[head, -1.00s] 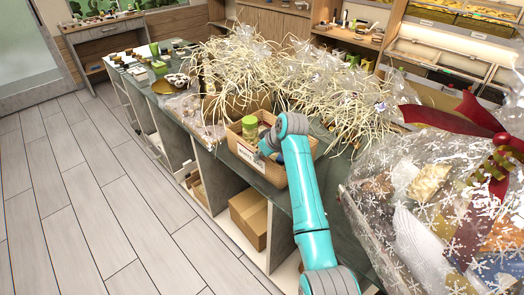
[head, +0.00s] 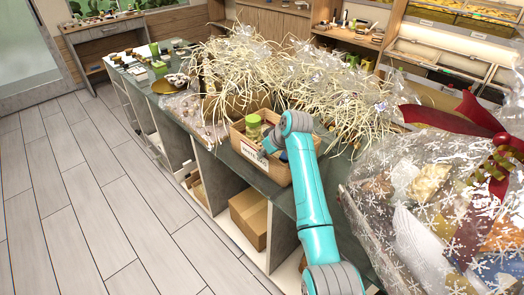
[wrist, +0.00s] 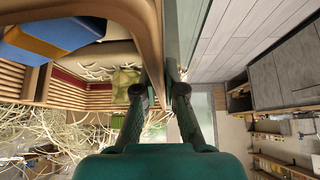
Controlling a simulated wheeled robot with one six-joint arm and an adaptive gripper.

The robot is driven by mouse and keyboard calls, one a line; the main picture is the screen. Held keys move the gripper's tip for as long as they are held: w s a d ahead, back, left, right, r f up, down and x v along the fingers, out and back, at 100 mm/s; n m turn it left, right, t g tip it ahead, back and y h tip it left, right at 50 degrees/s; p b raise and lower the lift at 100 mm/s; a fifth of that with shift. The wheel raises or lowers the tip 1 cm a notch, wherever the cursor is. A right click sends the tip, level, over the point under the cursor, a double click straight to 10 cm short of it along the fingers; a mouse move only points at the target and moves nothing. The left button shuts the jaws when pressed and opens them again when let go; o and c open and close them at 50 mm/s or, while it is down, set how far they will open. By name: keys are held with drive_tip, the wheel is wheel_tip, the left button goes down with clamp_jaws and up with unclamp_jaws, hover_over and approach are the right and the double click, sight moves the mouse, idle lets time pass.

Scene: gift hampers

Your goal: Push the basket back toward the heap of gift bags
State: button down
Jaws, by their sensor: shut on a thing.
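The basket (head: 278,172) is a tan, low-walled box on the grey counter, with a white label on its front. A jar with a green lid (head: 253,121) stands inside it. My gripper (head: 267,144) is at the basket's front wall, partly hidden by my arm. In the wrist view its two fingers (wrist: 159,90) are on either side of the basket's rim (wrist: 150,35), shut on it. The heap of gift bags (head: 240,72), clear wrap with pale straw-like shreds, lies just behind the basket.
A large wrapped hamper with a red bow (head: 480,125) stands at the right, near my arm. Small goods and a gold dish (head: 165,86) sit on the counter's far end. A cardboard box (head: 249,218) is in a cubby below. The floor at left is clear.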

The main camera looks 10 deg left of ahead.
drive_tip(key=shift+w+d, duration=1.5)
drive_tip(key=shift+w, duration=0.1)
idle(0.3)
drive_tip(key=shift+w+d, duration=1)
drive_tip(key=shift+d, duration=0.05)
idle(0.5)
drive_tip(key=shift+w+d, duration=0.7)
drive_tip(key=shift+w, duration=0.1)
drive_tip(key=shift+w+d, duration=0.25)
drive_tip(key=shift+d, duration=0.05)
idle(0.4)
drive_tip(key=shift+w+d, duration=0.75)
drive_tip(key=shift+w, duration=0.05)
drive_tip(key=shift+w+d, duration=0.35)
